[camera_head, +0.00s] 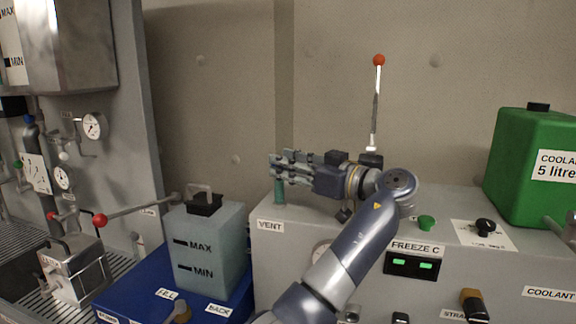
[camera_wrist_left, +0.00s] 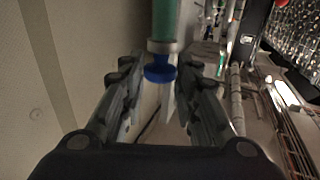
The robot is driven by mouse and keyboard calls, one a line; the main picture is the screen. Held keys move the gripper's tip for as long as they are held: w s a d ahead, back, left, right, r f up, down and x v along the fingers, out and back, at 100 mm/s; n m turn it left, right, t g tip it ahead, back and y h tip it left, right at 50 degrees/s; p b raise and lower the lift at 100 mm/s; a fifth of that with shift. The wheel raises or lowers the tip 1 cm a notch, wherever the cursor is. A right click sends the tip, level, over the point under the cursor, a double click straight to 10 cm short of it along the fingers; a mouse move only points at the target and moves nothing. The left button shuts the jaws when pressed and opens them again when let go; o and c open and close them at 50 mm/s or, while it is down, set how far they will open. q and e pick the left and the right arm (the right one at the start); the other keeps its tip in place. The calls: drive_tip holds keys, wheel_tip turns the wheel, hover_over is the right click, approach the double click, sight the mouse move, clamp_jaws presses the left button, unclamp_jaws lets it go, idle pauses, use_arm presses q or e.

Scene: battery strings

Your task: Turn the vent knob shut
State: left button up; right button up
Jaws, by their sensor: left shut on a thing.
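The vent knob (camera_wrist_left: 160,72) is blue and sits at the end of a teal pipe with a pale collar in the left wrist view. In the head view the teal vent pipe (camera_head: 279,190) stands upright on the grey cabinet behind the VENT label (camera_head: 270,226). My left gripper (camera_head: 279,166) reaches in above the pipe, pointing left, and hides the knob there. In the wrist view its fingers (camera_wrist_left: 160,82) lie on both sides of the knob, shut on it. How far the knob is turned cannot be told. My right gripper is out of view.
A red-tipped rod (camera_head: 376,100) rises behind my wrist. A green coolant can (camera_head: 530,150) stands at right on the cabinet. A translucent MAX/MIN tank (camera_head: 205,250) stands left of the cabinet, near a red-ended lever (camera_head: 100,220). A green button (camera_head: 426,222) is on the cabinet top.

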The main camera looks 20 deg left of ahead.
use_arm(q)
drive_tip(key=shift+r, duration=0.1)
drive_tip(key=o, duration=1)
drive_tip(key=shift+o, duration=0.2)
wheel_tip(320, 180, up, 10)
